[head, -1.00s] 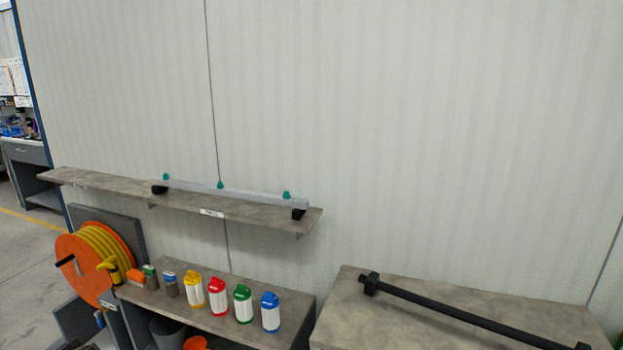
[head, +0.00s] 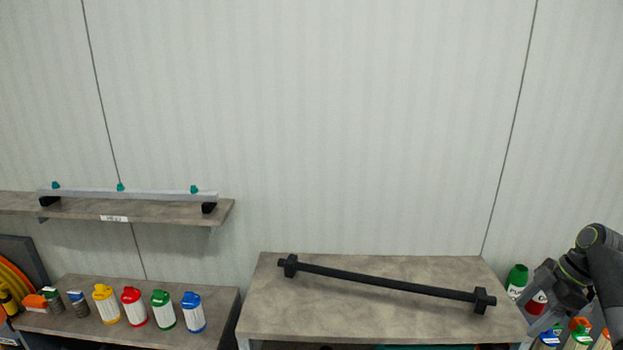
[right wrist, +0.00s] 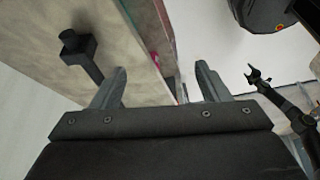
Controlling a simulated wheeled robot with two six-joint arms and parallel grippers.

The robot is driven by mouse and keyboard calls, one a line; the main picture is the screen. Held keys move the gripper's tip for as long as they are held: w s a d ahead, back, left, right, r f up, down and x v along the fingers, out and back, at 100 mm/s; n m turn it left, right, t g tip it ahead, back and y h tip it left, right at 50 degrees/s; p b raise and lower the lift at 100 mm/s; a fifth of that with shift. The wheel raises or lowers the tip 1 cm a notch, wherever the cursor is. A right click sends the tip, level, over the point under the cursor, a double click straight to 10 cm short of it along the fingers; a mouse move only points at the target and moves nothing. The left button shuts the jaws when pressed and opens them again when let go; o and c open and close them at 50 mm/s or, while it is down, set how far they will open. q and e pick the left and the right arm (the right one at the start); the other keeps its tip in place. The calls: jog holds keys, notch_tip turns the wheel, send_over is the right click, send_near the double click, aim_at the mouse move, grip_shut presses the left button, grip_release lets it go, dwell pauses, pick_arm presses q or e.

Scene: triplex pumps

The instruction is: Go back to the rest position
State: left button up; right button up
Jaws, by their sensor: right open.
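My right gripper (head: 540,290) is at the right edge of the head view, past the right end of the grey table (head: 385,325) and in front of several bottles. In the right wrist view its two fingers (right wrist: 161,74) stand apart with nothing between them. In that view a small dark arm with a claw-like end (right wrist: 258,76) shows at the right. It looks like my left gripper, too small to tell open or shut. The head view does not show my left gripper.
A black bar with blocks at its ends (head: 385,283) lies on the grey table. Several coloured bottles (head: 163,312) stand on a lower bench at left. A shelf (head: 160,210) above holds a grey rail (head: 150,195). The wall above the table is clear.

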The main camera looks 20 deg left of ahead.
jog(key=s+d+f+m+h, duration=0.1)
jog(key=s+d+f+m, duration=0.15)
jog(key=s+f, duration=0.7)
jog(key=s+d+f+m+h, duration=0.15)
jog(key=f+m, duration=0.25)
jog(key=f, duration=1.2)
jog(key=s+d+f+m+h, duration=0.1)
jog(key=s+f+m, duration=0.4)
jog(key=f, duration=0.7)
jog(key=s+f+m+h, duration=0.1)
jog(key=s+f+m, duration=0.1)
jog(key=s+f, duration=0.7)
jog(key=s+f+m+h, duration=0.1)
jog(key=s+f, duration=0.5)
jog(key=s, duration=0.7)
pick_arm(q)
jog(key=d+f+h, duration=0.2)
jog(key=d, duration=1.2)
jog(key=shift+w+d+f+n, duration=0.15)
jog(key=shift+f+n, duration=0.1)
jog(key=shift+n, duration=0.15)
pick_arm(e)
jog(key=s+a+f+m, duration=0.1)
jog(key=s+f+m, duration=0.1)
jog(key=s, duration=0.9)
jog(key=s+a+f+m+t, duration=0.1)
jog(key=s+a+f+m, duration=0.1)
jog(key=s, duration=0.9)
jog(key=shift+s+f, duration=0.25)
jog(key=shift+s, duration=0.05)
